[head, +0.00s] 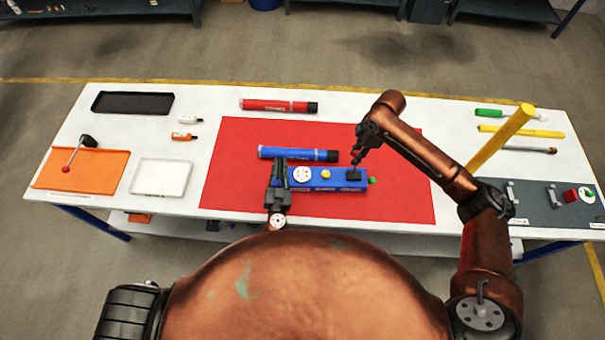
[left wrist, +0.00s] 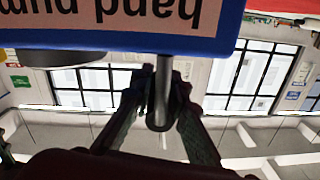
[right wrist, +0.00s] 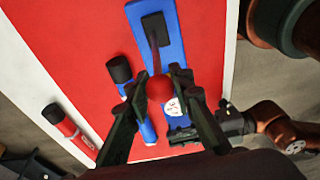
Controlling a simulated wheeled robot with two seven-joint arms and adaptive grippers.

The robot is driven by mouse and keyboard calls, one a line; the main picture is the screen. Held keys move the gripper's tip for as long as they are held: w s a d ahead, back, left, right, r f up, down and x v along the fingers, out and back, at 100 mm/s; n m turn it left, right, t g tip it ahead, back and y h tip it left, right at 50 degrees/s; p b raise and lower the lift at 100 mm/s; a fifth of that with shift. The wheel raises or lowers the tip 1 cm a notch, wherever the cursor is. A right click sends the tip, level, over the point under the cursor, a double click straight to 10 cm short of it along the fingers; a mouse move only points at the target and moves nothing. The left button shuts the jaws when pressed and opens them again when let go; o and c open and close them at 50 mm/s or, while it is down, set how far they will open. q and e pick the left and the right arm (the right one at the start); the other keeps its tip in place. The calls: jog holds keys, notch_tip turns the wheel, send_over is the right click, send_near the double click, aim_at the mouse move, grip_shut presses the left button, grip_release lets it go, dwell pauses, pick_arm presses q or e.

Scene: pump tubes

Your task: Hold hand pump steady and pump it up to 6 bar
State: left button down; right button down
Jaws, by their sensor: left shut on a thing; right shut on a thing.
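The blue hand pump (head: 325,186) lies on the red mat (head: 400,205), with a white round gauge (head: 303,174), a yellow knob and a black lever block (head: 354,174) on top. The gauge reading is too small to read. My left gripper (head: 278,172) is at the pump's left end; the left wrist view shows it shut on a grey metal bar (left wrist: 162,95) beside the pump's label (left wrist: 120,15). My right gripper (head: 357,157) is above the lever block, its fingers shut around the lever's red ball (right wrist: 160,88) in the right wrist view.
A blue tube (head: 295,153) lies just behind the pump, and a red tube (head: 278,105) further back. An orange board (head: 85,178) and white tray (head: 160,180) are on the left. A yellow post (head: 500,138) and grey panel (head: 535,215) are on the right.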

jog(key=shift+a+h, duration=0.3)
jog(key=shift+a, duration=0.1)
jog(key=shift+a, duration=0.3)
jog(key=shift+f, duration=0.2)
dwell(0.9)
jog(key=shift+d, duration=0.1)
jog(key=shift+d+r+y, duration=0.1)
jog(key=shift+d+y, duration=0.5)
jog(key=shift+d, duration=0.35)
